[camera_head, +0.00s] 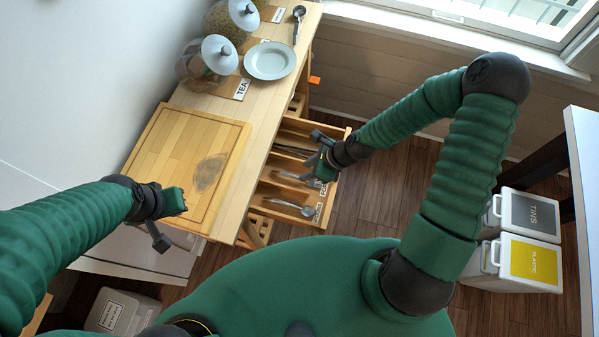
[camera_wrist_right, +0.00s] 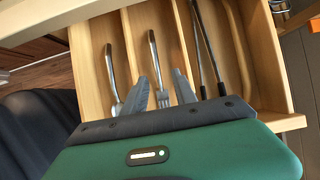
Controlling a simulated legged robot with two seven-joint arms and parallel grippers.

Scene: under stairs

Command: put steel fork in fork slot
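The steel fork (camera_wrist_right: 154,55) lies lengthwise in the middle slot of the open wooden drawer (camera_head: 330,190), with its handle pointing away in the right wrist view. The fork also shows in the head view (camera_head: 291,176). A slot label (camera_head: 323,188) stands at the drawer front. My right gripper (camera_wrist_right: 162,82) is over this slot, its two fingers apart on either side of the fork's lower part. I cannot tell whether they touch it. The right gripper also shows in the head view (camera_head: 319,168). My left gripper (camera_head: 178,205) is over the cutting board's near edge; its finger opening is unclear.
A spoon (camera_wrist_right: 111,70) lies in one neighbouring slot and long thin utensils (camera_wrist_right: 203,50) lie in the other. The counter holds a cutting board (camera_head: 165,150), a white plate (camera_head: 270,60), jars and a ladle (camera_head: 298,14). Bins (camera_head: 525,262) stand at the right.

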